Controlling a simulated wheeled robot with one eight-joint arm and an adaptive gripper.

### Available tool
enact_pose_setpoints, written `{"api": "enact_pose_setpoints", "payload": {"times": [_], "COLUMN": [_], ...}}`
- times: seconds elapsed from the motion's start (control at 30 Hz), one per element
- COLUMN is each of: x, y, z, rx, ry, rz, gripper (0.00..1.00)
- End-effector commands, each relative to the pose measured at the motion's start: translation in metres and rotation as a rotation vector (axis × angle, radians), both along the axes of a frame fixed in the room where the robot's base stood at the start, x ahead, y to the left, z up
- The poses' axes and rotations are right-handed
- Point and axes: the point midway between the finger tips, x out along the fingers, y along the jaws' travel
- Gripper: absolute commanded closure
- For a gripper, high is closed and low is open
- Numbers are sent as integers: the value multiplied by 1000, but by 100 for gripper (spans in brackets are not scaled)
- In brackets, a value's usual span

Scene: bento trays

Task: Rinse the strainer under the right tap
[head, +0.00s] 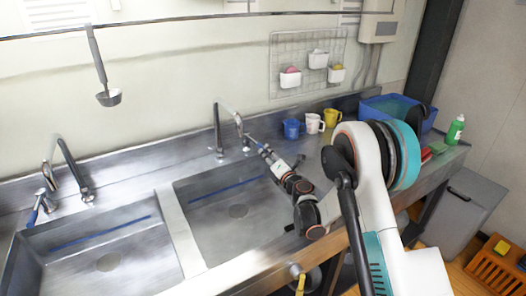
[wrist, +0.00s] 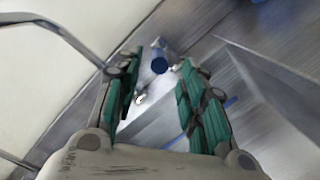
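The right tap (head: 218,130) stands behind the right sink (head: 238,212), with a blue-ended part (head: 252,139) beside my gripper (head: 262,150). In the wrist view my gripper (wrist: 157,66) is open, its green-padded fingers apart. A blue cylindrical end (wrist: 159,63), apparently the tap's lever, shows between and just beyond the fingertips; contact is unclear. A metal ladle-like utensil (head: 108,97) hangs on the wall rail; I cannot tell if it is the strainer. No strainer is clearly seen in the right sink. No running water is discernible.
The left sink (head: 108,262) has its own tap (head: 75,175). A blue cup (head: 291,129), a white cup (head: 314,123) and a yellow cup (head: 332,117) stand right of the tap. A blue tub (head: 428,122) and green bottle (head: 455,130) are farther right. A yellow-handled item (head: 301,284) shows at the counter front.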

Motion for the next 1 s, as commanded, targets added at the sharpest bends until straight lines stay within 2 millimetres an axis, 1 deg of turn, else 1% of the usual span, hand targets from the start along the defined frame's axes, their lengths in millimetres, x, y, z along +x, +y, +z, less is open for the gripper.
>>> {"api": "enact_pose_setpoints", "payload": {"times": [0.03, 0.1, 0.2, 0.33, 0.5, 0.77, 0.87, 0.9, 0.93, 1.0], "x": [9, 20, 34, 47, 55, 55, 55, 55, 55, 55], "y": [6, 12, 19, 25, 29, 29, 29, 29, 29, 29], "z": [-2, -2, -2, -1, 0, 1, 1, 1, 1, 1], "rx": [0, 0, 1, 1, 1, 1, 1, 1, 1, 1], "ry": [0, 0, 0, 0, 0, 0, 0, 0, 0, 0], "rz": [1, 2, 1, 0, 0, 0, 0, 0, 0, 0], "gripper": [62, 62, 62, 62, 62, 62, 82, 91, 98, 100]}}
